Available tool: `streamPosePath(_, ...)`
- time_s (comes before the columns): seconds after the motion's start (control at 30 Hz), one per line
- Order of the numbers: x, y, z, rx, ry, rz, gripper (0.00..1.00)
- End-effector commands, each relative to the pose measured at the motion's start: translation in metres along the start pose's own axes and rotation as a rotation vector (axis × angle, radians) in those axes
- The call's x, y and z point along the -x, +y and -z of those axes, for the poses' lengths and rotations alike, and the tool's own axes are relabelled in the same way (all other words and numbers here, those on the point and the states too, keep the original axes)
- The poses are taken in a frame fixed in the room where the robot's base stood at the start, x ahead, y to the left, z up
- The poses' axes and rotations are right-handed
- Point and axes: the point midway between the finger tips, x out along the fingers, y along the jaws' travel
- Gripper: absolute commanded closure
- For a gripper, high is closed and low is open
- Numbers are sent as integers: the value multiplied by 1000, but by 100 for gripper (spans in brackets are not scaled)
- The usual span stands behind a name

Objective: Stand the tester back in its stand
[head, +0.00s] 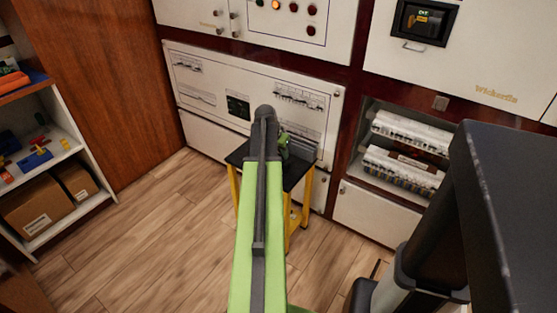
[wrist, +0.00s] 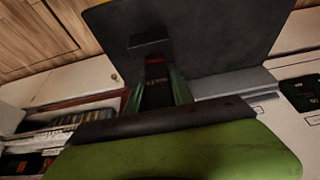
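The tester (wrist: 157,84), a dark slim body with a red part and small lettering, shows in the wrist view between the green fingers of my gripper (wrist: 158,92). The fingers lie close along both its sides and appear shut on it. Just beyond its far end is a dark block (wrist: 150,43) on the black stool top, which looks like the stand. I cannot tell whether the tester touches it or sits in it. In the head view my gripper (head: 284,146) is over the stool, partly hidden by my arm; the tester cannot be made out there.
The black-topped stool (head: 239,153) with yellow legs stands against white switch panels (head: 190,85). A breaker cabinet (head: 345,208) is to its right. A shelf (head: 73,150) with boxes and small items stands at the far left. The wooden floor (head: 170,230) between is clear.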

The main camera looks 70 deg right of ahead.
Motion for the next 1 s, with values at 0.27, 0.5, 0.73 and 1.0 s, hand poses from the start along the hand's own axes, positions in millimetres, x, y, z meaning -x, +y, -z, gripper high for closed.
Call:
streamPosePath(0.27,0,0,0,-1,0,0,51)
streamPosePath(0.5,4,1,1,-1,0,0,51)
streamPosePath(0.73,38,2,3,-1,0,-1,51)
streamPosePath(1.0,102,2,4,0,0,-1,51)
